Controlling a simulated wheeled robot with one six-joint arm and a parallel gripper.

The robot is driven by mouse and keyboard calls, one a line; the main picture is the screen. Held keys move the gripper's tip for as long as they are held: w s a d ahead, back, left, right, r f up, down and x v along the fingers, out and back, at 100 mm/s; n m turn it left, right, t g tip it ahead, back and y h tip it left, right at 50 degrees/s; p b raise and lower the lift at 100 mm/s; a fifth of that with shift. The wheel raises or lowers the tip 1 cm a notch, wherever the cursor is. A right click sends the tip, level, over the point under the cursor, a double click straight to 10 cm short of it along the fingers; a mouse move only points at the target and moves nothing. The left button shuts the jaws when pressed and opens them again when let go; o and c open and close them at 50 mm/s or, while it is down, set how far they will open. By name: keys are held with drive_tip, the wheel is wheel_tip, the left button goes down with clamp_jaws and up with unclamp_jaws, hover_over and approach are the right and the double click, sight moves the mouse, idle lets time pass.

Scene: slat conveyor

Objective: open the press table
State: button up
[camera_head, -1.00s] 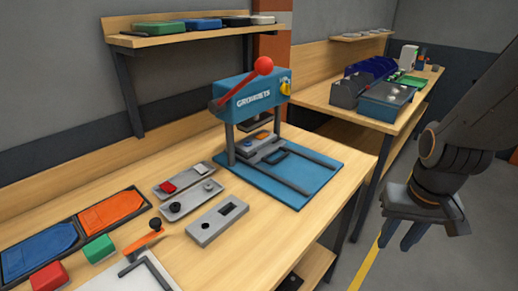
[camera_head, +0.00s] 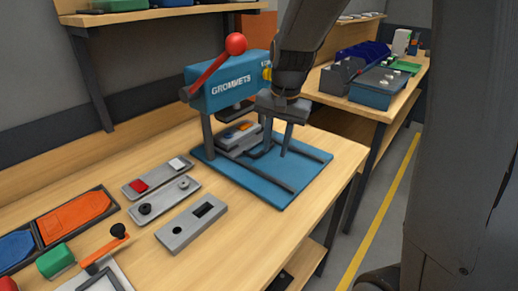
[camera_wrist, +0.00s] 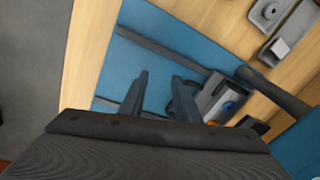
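The blue grommet press (camera_head: 228,92) stands on the bench with its red-ball lever (camera_head: 236,44) raised. Its press table (camera_head: 236,138), a grey block with an orange and a blue part on top, sits under the press head at the back of two dark rails (camera_head: 255,174). My gripper (camera_head: 268,150) points down over the blue base plate, in front of the press table. In the wrist view its fingers (camera_wrist: 160,80) are apart with nothing clearly between them. A dark handle loop (camera_wrist: 186,96) is by the right finger, partly hidden; contact cannot be told.
A grey slotted block (camera_head: 192,222) and two small trays (camera_head: 165,200) lie left of the base plate. Orange and blue mats (camera_head: 74,213) lie farther left. The front part of the base plate (camera_head: 300,165) is clear. A second bench (camera_head: 345,105) with bins stands behind.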

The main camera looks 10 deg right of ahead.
drive_tip(key=w+r+m+b, duration=0.1)
drive_tip(key=w+m, duration=0.3)
drive_tip(key=w, duration=0.4)
drive_tip(key=f, duration=0.2)
drive_tip(key=f+p, duration=0.1)
drive_tip(key=f, duration=0.1)
drive_tip(key=w+a+f, duration=0.1)
drive_tip(key=f, duration=0.1)
drive_tip(key=shift+f, duration=0.4)
clamp_jaws()
